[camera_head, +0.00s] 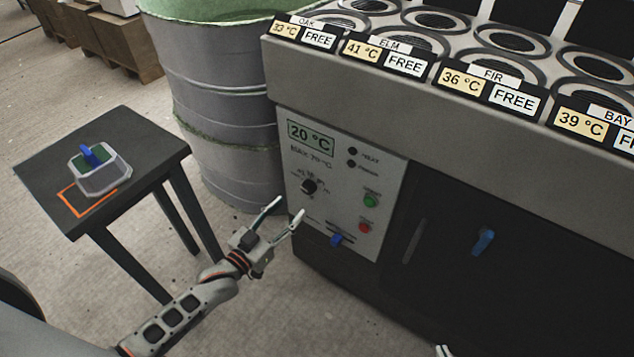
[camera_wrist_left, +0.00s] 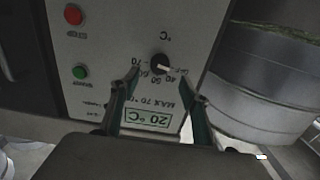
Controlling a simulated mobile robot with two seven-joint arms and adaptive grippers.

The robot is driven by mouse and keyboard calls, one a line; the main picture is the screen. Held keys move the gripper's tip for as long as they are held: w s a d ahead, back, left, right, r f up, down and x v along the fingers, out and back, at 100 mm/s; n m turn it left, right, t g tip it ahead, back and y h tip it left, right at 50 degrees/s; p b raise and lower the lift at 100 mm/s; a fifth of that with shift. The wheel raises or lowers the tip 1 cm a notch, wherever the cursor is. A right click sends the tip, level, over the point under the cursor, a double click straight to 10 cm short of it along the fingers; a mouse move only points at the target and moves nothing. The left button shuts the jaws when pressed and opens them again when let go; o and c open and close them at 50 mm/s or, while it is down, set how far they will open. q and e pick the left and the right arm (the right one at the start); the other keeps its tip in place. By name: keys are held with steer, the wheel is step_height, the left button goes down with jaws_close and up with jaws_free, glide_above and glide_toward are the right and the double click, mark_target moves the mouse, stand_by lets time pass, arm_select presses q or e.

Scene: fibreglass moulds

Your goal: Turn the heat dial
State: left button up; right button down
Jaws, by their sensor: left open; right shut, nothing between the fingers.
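The heat dial (camera_head: 309,186) is a small black knob on the pale control panel (camera_head: 330,220), under a green display (camera_head: 311,137) reading 20 °C with "MAX 70 °C" printed below it. My left gripper (camera_head: 289,208) is open and empty, in front of the panel, just below and left of the dial in the head view. In the left wrist view the panel appears upside down; the dial (camera_wrist_left: 159,64) shows a white mark, and the open fingers (camera_wrist_left: 167,86) point towards it, apart from it. Only a tip of my right gripper (camera_head: 442,351) shows at the bottom edge.
A green button (camera_head: 370,201), a red button (camera_head: 364,227) and a blue lever (camera_head: 336,240) are on the panel near the dial. A grey drum (camera_head: 225,100) stands left of the machine. A dark table (camera_head: 45,160) bears a grey mould (camera_head: 100,180).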

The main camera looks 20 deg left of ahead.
mark_target(306, 190)
arm_select(q)
steer(key=b+x, duration=0.1)
steer(key=x, duration=0.6)
steer(key=shift+w+d, duration=0.1)
steer(key=shift+w, duration=0.3)
steer(key=c, duration=1.1)
